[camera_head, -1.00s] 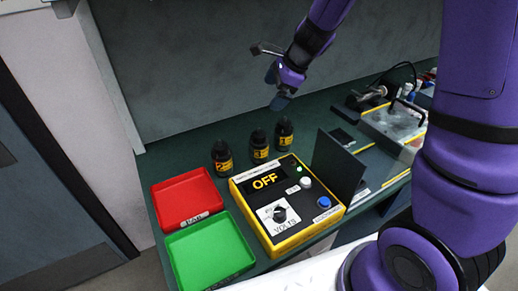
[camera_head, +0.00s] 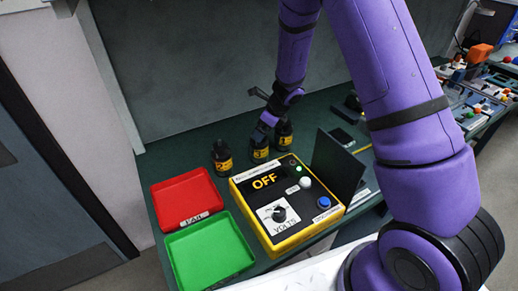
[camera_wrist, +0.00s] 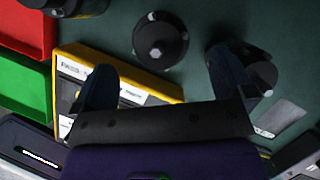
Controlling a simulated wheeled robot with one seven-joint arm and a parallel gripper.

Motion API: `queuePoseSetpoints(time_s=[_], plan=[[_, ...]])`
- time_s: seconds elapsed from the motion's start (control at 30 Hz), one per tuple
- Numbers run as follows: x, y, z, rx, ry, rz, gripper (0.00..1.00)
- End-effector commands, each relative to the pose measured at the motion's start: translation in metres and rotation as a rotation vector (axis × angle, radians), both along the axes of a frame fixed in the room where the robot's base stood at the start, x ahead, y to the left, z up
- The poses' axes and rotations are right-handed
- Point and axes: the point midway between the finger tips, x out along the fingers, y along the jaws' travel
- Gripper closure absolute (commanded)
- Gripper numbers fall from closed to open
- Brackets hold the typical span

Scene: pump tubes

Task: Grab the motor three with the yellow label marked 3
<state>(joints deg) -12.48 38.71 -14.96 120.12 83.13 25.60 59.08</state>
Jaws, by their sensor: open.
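Three small black motors with yellow labels stand upright in a row behind the control box. The middle one, motor three (camera_head: 259,147), has a label that appears to read 3. My open gripper (camera_head: 267,123) is low over the row, close above motor three and partly in front of the right motor (camera_head: 285,137). In the wrist view, motor three (camera_wrist: 160,40) shows from above, laterally between my two spread fingers (camera_wrist: 160,65) and a little beyond them. The right finger partly covers the right motor (camera_wrist: 262,78). Nothing is held.
The left motor (camera_head: 222,158) stands beside motor three. The yellow control box (camera_head: 300,225), reading OFF, with its upright dark panel (camera_head: 340,166), is in front. A red tray (camera_head: 183,196) and a green tray (camera_head: 208,252) are at left. The wall is behind.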

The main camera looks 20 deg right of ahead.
Motion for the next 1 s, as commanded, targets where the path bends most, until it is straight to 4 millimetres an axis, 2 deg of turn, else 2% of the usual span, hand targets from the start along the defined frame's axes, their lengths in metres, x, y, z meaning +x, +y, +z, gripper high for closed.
queuePoseSetpoints(time_s=[0.17, 0.5, 0.77, 0.8, 1.0], plan=[[0.003, 0.004, -0.012, -0.001, 0.002, 0.0, 0.0], [0.015, 0.015, -0.047, -0.001, 0.0, 0.001, 0.0], [0.016, 0.016, -0.049, 0.0, -0.002, 0.001, 0.0], [0.016, 0.016, -0.049, 0.0, -0.002, 0.001, 0.02], [0.015, 0.016, -0.049, 0.0, -0.002, 0.001, 0.48]])
